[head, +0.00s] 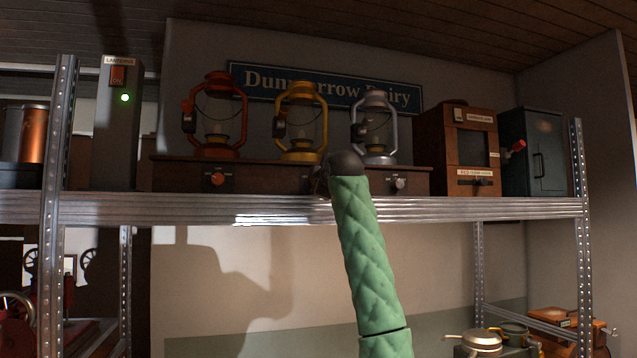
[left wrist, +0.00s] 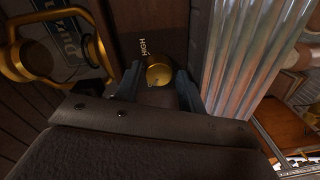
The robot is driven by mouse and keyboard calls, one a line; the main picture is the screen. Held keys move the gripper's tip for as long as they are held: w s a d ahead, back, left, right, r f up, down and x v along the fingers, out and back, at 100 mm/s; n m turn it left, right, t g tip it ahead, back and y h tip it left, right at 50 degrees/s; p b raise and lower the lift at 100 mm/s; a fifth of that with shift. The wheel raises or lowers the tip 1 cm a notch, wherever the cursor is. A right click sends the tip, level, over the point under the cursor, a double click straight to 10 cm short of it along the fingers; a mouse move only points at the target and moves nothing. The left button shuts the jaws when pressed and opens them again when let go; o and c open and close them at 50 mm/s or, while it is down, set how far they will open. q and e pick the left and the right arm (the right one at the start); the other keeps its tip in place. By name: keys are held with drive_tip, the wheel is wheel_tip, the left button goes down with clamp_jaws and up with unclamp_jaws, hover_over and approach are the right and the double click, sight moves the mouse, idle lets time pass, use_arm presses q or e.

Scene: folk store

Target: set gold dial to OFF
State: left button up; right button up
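The gold dial (left wrist: 159,72) shows in the left wrist view, on the dark wooden lantern base beside the word HIGH. The two fingers of my left gripper (left wrist: 160,80) stand on either side of it, apart, with what looks like a thin gap to the dial. In the head view my left gripper (head: 324,181) is at the base below the yellow lantern (head: 301,122), and the gold dial is hidden behind it. The dial's pointer setting is too small to read. My right gripper is in neither view.
An orange dial (head: 217,178) and a silver dial (head: 397,183) sit on the same base, under the red lantern (head: 216,115) and the silver lantern (head: 374,128). The metal shelf edge (head: 480,208) runs just below. A wooden box (head: 457,150) stands to the right.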

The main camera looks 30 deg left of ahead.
use_arm(q)
drive_tip(key=shift+o, duration=0.9)
